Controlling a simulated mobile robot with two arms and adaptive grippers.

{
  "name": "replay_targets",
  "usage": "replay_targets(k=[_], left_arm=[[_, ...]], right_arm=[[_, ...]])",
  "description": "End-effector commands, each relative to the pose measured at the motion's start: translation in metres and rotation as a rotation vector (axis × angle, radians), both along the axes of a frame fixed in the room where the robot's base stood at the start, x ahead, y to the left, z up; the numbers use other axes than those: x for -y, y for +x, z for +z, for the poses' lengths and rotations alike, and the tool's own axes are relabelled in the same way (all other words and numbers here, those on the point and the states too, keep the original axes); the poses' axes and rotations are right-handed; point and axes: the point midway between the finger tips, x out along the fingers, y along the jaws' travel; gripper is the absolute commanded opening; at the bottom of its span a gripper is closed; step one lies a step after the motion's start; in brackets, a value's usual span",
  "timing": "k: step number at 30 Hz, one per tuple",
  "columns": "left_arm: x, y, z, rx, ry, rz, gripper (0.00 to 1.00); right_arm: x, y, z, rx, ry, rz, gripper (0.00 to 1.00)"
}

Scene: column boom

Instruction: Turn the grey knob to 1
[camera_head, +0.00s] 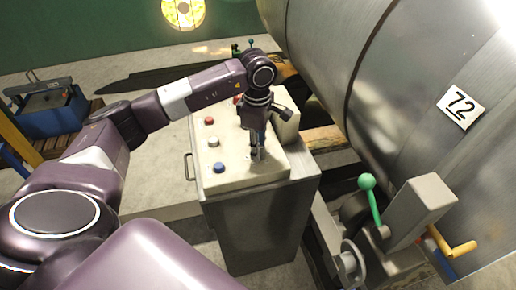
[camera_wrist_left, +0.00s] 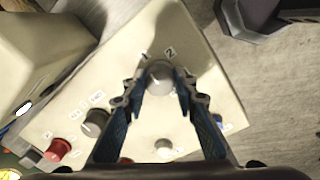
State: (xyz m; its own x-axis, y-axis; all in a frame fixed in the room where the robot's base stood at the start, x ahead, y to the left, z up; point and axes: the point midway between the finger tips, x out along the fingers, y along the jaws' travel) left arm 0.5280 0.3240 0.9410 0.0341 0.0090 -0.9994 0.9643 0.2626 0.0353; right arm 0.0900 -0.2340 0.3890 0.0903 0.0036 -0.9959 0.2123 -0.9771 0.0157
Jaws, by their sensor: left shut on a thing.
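The grey knob (camera_wrist_left: 159,74) sits on the cream sloped panel (camera_wrist_left: 205,65), with labels 1 and 2 beside it in the left wrist view. Its pointer direction cannot be told. My left gripper (camera_wrist_left: 160,88) has its fingers on both sides of the knob and is shut on it. In the head view my left gripper (camera_head: 257,152) reaches down onto the right part of the panel (camera_head: 240,178) and hides most of the knob. A second, darker grey knob (camera_wrist_left: 96,122) with its own labels stands apart from the fingers. My right gripper is in neither view.
The panel also carries a red button (camera_head: 209,121), a white button (camera_head: 213,141) and a blue button (camera_head: 219,168). A large metal drum (camera_head: 400,90) stands close on the right. A green-handled lever (camera_head: 369,190) and a yellow handle (camera_head: 455,249) stick out below it.

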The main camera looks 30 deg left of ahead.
Motion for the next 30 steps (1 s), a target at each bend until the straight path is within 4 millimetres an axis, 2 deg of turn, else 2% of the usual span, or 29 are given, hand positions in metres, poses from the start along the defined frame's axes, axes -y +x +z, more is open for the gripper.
replay_targets(k=[15,16,20,30], left_arm=[[0.0001,0.0012,0.0017,0.005,-0.002,0.02,0.02],[0.0002,0.0013,0.0017,0.005,-0.002,0.02,0.3],[0.0,0.0011,0.0014,0.003,-0.001,0.019,0.44],[-0.0001,0.0006,0.0044,0.002,0.0,0.018,0.44]], right_arm=[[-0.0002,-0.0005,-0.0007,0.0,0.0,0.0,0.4],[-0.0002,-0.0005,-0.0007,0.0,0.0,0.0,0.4],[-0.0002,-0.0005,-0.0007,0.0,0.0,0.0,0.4],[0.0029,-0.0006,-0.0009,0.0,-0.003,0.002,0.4]])
